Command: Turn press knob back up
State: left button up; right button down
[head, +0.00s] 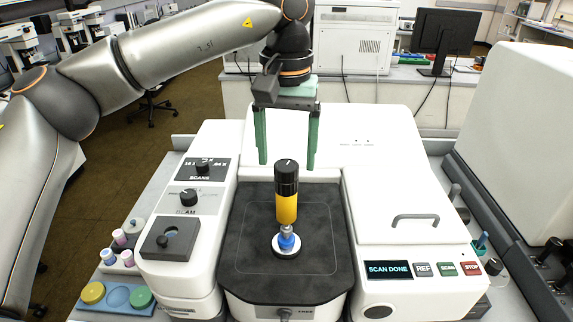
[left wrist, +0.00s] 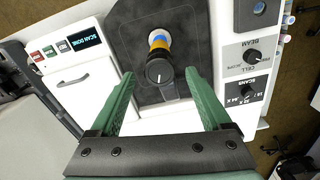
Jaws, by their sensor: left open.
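The press knob (head: 286,178) is black and ribbed, with a white pointer line on top. It tops a yellow press column (head: 287,209) that stands upright over a blue and silver piece (head: 286,241) on the dark stage. In the left wrist view the knob (left wrist: 159,72) shows from above, between and beyond the fingertips. My left gripper (head: 287,165) is open, with green fingers pointing down on either side of the knob and behind it in the head view. The fingers (left wrist: 163,75) are apart from the knob. My right gripper is not seen.
The white microscope (head: 375,140) surrounds the stage (head: 250,285). A screen (head: 388,269) reads "SCAN DONE" beside REF, SCAN and STOP buttons. The left panel has SCANS (head: 203,167) and BEAM (head: 188,197) knobs. A handle (head: 416,217) sticks up at the right. Small vials (head: 120,238) stand left.

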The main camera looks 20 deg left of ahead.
pick_arm(q)
jog(key=shift+f, duration=1.5)
jog(key=shift+c, duration=0.2)
grip_shut()
